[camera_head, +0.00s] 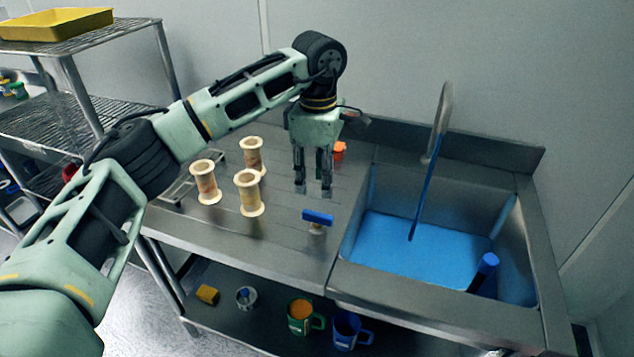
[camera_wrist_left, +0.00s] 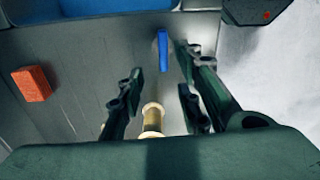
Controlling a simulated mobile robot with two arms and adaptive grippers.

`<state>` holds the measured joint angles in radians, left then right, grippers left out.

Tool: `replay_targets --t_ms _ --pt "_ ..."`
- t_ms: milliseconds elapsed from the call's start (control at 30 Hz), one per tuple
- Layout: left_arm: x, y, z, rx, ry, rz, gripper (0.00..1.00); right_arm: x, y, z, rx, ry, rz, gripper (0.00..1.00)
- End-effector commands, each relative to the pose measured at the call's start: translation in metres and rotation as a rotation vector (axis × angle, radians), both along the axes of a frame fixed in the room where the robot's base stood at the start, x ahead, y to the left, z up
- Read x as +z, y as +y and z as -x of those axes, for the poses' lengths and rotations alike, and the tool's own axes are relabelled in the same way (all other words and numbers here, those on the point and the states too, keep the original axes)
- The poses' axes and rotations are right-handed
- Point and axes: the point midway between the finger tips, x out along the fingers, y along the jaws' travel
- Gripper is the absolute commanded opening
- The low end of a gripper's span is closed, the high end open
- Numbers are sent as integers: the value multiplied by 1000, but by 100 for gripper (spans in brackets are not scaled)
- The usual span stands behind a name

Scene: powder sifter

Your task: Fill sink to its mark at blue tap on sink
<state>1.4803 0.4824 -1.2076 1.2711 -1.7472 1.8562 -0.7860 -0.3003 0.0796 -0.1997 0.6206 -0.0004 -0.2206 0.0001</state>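The metal sink (camera_head: 520,240) holds blue liquid (camera_head: 410,240). A thin blue stream (camera_head: 422,200) runs into it from the curved grey spout (camera_head: 440,120). A blue bar handle (camera_head: 317,217) sits on a short post on the counter, left of the sink. It also shows in the left wrist view (camera_wrist_left: 163,50). A dark cylinder with a blue top (camera_head: 486,268) stands in the sink at right. I cannot make out a level mark. My left gripper (camera_head: 313,190) is open and empty, pointing down near the blue handle, apart from it. My right gripper is out of view.
Several cream spools (camera_head: 250,193) stand on the counter left of my gripper. An orange block (camera_head: 340,151) lies behind it. A green mug (camera_head: 300,316) and blue mug (camera_head: 345,330) are on the lower shelf. A wire rack (camera_head: 60,120) holds a yellow tray (camera_head: 55,25).

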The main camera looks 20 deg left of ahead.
Motion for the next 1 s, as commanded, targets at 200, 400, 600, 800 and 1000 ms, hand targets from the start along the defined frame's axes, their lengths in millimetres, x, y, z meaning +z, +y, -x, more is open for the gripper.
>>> replay_targets --t_ms 200,400,600,800,1000 --pt "-6 -2 5 -57 2 3 32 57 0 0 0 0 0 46" --pt "-22 -2 6 -70 -2 3 32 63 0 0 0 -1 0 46" --pt "-50 -2 7 -69 0 3 32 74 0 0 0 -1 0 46" --pt "-80 -3 7 -69 -1 3 32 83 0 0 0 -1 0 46" --pt "-94 -3 6 -70 -4 3 32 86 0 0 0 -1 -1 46"
